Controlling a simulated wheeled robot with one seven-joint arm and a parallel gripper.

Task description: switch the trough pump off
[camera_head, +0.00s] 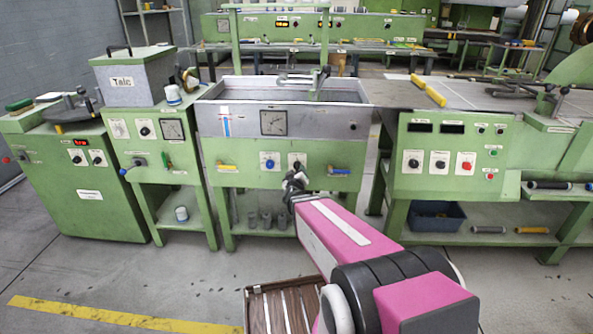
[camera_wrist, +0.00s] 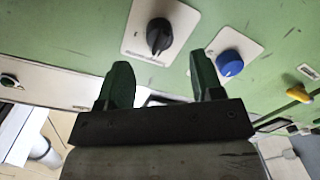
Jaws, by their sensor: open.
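The green trough unit (camera_head: 212,150) stands in the middle, with a grey water trough on top. Its front carries a blue knob (camera_head: 269,164) on a white plate and a black rotary knob on another white plate, partly hidden by my gripper in the head view. The wrist view shows the black knob (camera_wrist: 160,36) with its grip roughly upright in the picture, and the blue knob (camera_wrist: 229,63) to its right. My gripper (camera_wrist: 161,76) is open and empty. The black knob appears between and beyond its fingertips, apart from them. The plate lettering is too small to read.
A green cabinet with several knobs (camera_head: 440,160) stands right, a talc unit (camera_head: 135,85) left. Grey cups (camera_head: 266,220) stand on the lower shelf. Floor in front is open at left.

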